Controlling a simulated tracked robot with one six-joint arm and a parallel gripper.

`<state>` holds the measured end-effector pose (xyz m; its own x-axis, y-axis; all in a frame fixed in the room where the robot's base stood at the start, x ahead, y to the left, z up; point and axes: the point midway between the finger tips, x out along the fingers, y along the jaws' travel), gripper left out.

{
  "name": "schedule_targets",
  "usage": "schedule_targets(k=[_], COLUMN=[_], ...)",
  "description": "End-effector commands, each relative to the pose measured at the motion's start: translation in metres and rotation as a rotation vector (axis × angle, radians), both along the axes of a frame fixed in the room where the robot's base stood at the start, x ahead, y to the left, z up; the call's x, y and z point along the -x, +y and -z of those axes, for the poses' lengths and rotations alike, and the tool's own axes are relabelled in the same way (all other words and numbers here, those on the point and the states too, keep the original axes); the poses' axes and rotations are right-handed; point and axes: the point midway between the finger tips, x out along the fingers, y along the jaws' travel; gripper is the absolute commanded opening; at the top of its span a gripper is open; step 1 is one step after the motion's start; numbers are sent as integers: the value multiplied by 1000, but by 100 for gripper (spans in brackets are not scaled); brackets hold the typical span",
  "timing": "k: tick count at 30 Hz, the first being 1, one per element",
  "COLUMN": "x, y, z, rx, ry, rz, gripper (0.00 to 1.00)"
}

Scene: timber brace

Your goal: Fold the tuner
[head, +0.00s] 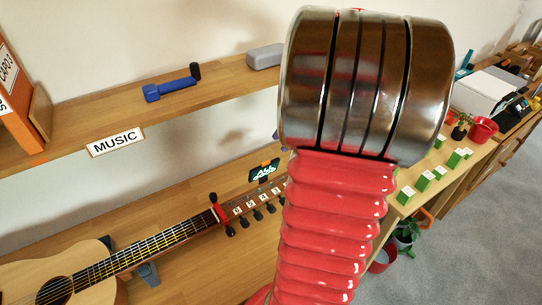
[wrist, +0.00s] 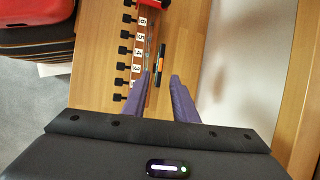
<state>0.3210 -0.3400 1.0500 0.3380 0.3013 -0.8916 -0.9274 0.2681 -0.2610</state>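The tuner (head: 264,171) is a small dark piece with orange parts and a lit screen, standing up at the guitar's headstock (head: 252,201). In the wrist view the tuner (wrist: 161,60) shows edge-on as a thin dark and orange strip beside the numbered headstock (wrist: 138,58). My gripper (wrist: 161,75) has two purple fingers, apart, with nothing seen held between them. The tuner shows just beyond the fingertips, nearly in line with the gap. I cannot tell the height between them. In the head view my arm hides most of the gripper.
The guitar (head: 70,275) lies on the wooden shelf with a red capo (head: 217,210) on its neck. An upper shelf (head: 80,118) holds a blue tool (head: 170,88) and a grey case (head: 265,56). Several green blocks (head: 424,181) stand to the right. A wall (wrist: 240,70) borders the shelf.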

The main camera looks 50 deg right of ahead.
Motion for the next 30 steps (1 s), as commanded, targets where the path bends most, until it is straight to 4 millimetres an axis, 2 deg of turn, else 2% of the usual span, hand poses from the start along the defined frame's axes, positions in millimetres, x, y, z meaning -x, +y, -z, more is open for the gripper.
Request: schedule_targets(k=[9, 15, 21, 28, 30], x=[-17, -26, -29, -30, -30], y=[16, 24, 26, 26, 26], z=[45, 68, 77, 77, 77], rx=[-2, -2, 0, 1, 1], ry=[1, -1, 0, -1, -1], rz=[-2, -1, 0, 0, 0], gripper=[26, 26, 26, 26, 22])
